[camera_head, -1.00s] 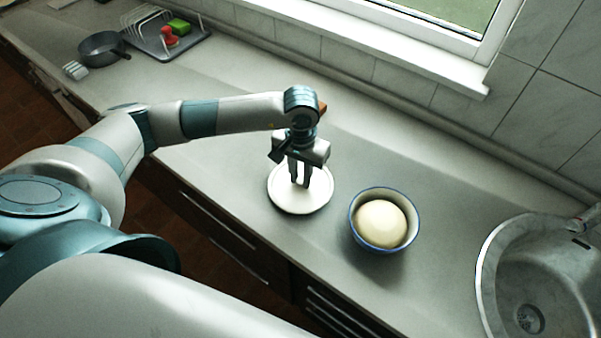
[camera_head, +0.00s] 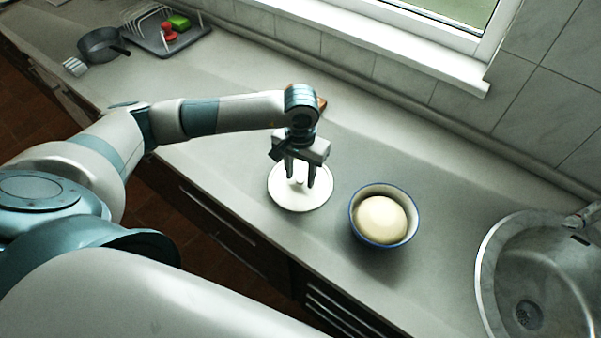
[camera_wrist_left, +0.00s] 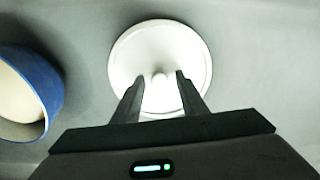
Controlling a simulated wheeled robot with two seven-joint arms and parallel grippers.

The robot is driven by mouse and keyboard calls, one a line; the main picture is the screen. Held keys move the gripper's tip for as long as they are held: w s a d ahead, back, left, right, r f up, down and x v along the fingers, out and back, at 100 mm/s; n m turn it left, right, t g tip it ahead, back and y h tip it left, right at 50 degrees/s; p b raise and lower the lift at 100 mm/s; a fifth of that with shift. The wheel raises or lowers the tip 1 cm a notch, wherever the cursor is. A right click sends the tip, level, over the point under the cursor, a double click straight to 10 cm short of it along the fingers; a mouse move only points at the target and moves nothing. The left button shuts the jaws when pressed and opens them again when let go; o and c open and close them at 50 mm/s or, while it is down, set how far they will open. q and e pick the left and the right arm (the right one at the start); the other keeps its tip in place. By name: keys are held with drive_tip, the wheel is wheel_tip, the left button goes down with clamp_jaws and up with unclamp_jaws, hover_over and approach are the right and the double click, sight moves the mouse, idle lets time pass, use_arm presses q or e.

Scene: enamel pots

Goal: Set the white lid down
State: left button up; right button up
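The white lid (camera_head: 300,200) lies flat on the grey counter, left of the bowl, with its knob upward. It also shows in the left wrist view (camera_wrist_left: 160,50), where its pale knob stands between my fingers with gaps on both sides. My left gripper (camera_head: 300,183) is open just above the lid, its fingers on either side of the knob and apart from it. The fingers show again in the left wrist view (camera_wrist_left: 157,82). My right gripper is not in view.
A blue-rimmed white bowl (camera_head: 356,222) holding a pale dough ball (camera_head: 380,220) stands right of the lid. A metal sink (camera_head: 560,270) is at the far right. A grey pan (camera_head: 98,44) and a dish rack (camera_head: 160,35) are far left. The counter between is mostly clear.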

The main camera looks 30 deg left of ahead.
sight(301, 178)
use_arm(q)
drive_tip(key=shift+r, duration=0.15)
drive_tip(key=shift+w+r+b, duration=0.1)
drive_tip(key=shift+r+b, duration=0.2)
drive_tip(key=shift+b, duration=0.05)
wheel_tip(301, 178, up, 11)
drive_tip(key=b, duration=0.4)
drive_tip(key=shift+r+b, duration=0.15)
drive_tip(key=shift+b, duration=0.2)
